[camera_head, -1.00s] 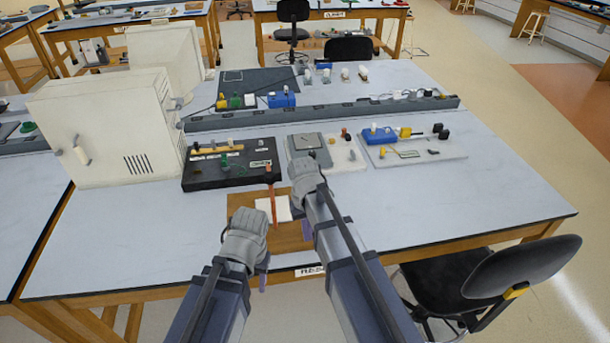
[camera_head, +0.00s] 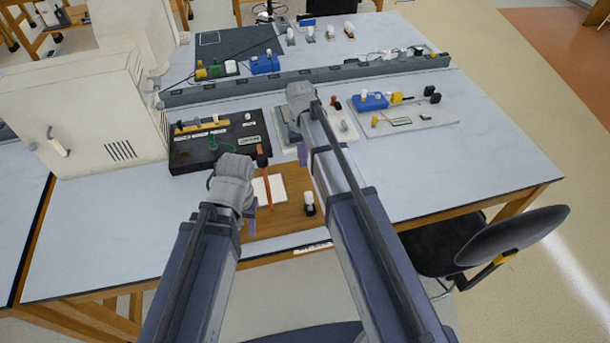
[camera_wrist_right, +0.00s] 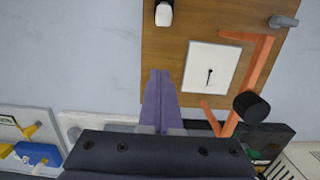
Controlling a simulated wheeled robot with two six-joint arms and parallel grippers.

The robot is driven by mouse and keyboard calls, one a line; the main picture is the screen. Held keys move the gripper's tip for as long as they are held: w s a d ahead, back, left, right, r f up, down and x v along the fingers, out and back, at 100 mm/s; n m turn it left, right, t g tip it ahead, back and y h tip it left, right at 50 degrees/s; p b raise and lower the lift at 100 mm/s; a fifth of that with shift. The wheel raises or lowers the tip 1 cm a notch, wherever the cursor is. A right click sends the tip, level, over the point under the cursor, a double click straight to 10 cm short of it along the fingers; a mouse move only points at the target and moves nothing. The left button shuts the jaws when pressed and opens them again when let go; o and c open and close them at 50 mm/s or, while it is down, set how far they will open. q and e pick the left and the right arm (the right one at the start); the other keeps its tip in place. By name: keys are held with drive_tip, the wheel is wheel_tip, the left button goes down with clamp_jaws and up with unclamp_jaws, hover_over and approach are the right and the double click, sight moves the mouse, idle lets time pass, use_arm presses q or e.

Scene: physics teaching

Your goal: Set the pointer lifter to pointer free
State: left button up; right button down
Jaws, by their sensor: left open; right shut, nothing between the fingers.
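A wooden board (camera_head: 292,218) lies near the table's front edge. It carries a white card (camera_wrist_right: 205,68) with a thin black pointer (camera_wrist_right: 209,77), an orange bracket (camera_wrist_right: 262,62) with a black knob (camera_wrist_right: 252,106), and a white-and-black knob (camera_head: 310,203). A grey lever-like part (camera_wrist_right: 285,21) shows at the board's corner in the right wrist view. I cannot tell which part is the pointer lifter. My right gripper (camera_wrist_right: 159,78) is shut and empty, over the board's far edge. My left gripper (camera_head: 250,210) is open by the board's left side and hides part of it.
A black panel (camera_head: 180,158) and a pale apparatus tray (camera_head: 420,122) stand behind the board. A long grey rail (camera_head: 300,80) runs across the table. A cream cabinet (camera_head: 90,115) stands at left. The table's right side (camera_head: 470,170) is clear.

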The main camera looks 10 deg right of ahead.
sight(309, 200)
drive_tip(key=f+b, duration=0.7)
drive_tip(key=s+f+b, duration=0.1)
drive_tip(key=f+b, duration=0.2)
drive_tip(key=shift+f, duration=0.2)
drive_tip(key=s, duration=0.1)
drive_tip(key=s+r+p, duration=0.2)
drive_tip(key=shift+s+r, duration=0.25)
drive_tip(key=shift+s, duration=0.15)
drive_tip(key=shift+f, duration=0.1)
drive_tip(key=shift+w, duration=0.1)
